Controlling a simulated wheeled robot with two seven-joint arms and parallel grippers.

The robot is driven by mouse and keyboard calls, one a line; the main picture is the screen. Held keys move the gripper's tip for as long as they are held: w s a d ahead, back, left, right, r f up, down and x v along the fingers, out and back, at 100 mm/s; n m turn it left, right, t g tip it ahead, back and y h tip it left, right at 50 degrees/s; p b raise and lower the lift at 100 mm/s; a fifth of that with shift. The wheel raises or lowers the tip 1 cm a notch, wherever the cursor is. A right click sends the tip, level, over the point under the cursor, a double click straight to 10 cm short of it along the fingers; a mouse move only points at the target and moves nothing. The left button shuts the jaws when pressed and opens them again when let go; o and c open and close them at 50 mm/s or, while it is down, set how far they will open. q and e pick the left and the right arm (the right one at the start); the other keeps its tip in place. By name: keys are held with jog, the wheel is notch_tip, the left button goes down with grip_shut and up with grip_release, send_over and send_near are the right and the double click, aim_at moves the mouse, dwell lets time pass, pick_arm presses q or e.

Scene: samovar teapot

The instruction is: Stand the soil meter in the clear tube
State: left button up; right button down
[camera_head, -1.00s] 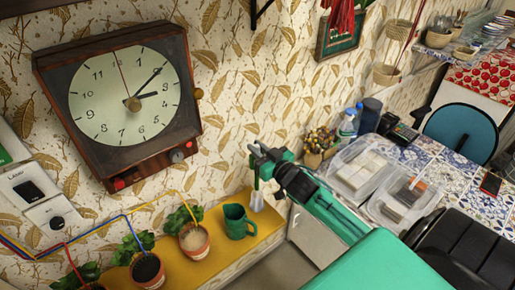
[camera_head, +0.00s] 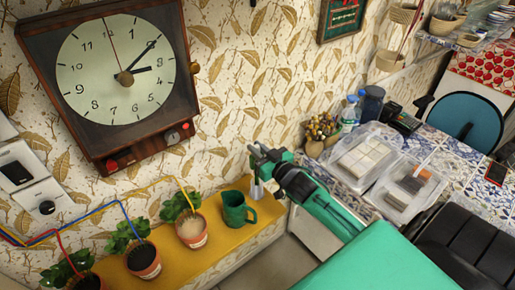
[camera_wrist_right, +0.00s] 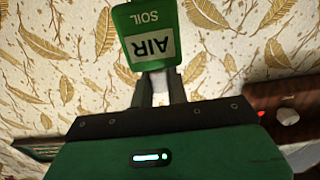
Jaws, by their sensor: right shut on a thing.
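In the head view my right gripper (camera_head: 257,158) is close above the clear tube (camera_head: 257,189), and the meter is hard to tell apart from the green gripper there. The tube stands on the yellow shelf (camera_head: 215,245), behind the green mug. I cannot tell whether the meter touches the tube. My left gripper is out of view.
A green mug (camera_head: 236,209) stands close to the tube. Potted plants (camera_head: 190,229) with coloured wires line the shelf to the left. A large clock (camera_head: 115,75) hangs on the wall above. Clear boxes (camera_head: 365,157) sit on the tiled counter at right.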

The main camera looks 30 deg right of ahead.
jog(key=c, duration=1.3)
grip_release()
jog(key=shift+s, duration=0.15)
jog(key=s+d+b, duration=0.1)
jog(key=s+b, duration=0.2)
jog(key=s, duration=1)
jog(key=shift+s+b, duration=0.25)
jog(key=shift+b, duration=0.1)
jog(key=shift+f, duration=0.1)
